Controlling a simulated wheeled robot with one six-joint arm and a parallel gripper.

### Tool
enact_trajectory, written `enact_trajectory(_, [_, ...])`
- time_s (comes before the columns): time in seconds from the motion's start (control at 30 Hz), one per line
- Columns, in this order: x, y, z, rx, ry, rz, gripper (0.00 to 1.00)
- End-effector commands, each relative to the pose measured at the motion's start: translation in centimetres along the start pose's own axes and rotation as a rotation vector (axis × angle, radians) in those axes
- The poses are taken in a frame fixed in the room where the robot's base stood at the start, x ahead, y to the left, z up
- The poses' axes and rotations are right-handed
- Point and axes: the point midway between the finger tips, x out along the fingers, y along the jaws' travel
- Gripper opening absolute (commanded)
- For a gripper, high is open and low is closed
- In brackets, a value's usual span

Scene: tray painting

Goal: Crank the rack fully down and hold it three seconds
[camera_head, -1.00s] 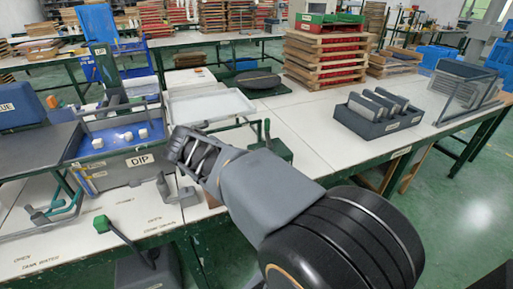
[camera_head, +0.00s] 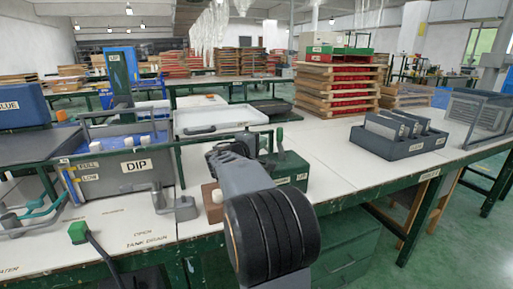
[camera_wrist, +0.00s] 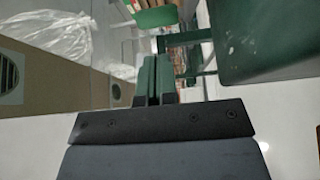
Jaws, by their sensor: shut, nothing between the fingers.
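I cannot tell whether my fingers touch any of the crank; my arm hides part of this area. In the wrist view the fingers (camera_wrist: 158,75) are together with nothing between them. The grey dip tank (camera_head: 135,170) is on the left, labelled DIP. A grey frame (camera_head: 125,112) shows above it, perhaps the rack; its height is unclear.
A white tray (camera_head: 220,115) lies behind my gripper. A green-knobbed lever (camera_head: 78,232) stands at the front left. A dark slotted holder (camera_head: 400,145) and stacked wooden frames (camera_head: 335,92) are on the right. The bench between the green box and holder is clear.

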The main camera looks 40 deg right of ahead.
Motion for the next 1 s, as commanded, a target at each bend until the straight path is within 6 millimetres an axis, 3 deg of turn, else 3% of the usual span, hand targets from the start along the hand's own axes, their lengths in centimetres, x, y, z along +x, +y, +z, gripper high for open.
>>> enact_trajectory(0.2, [3.3,-0.1,0.1,-0.002,-0.002,0.0,0.0])
enact_trajectory(0.4, [5.0,0.0,0.0,-0.001,0.0,0.0,0.0])
enact_trajectory(1.0, [5.7,-0.1,0.2,-0.001,-0.014,-0.001,0.0])
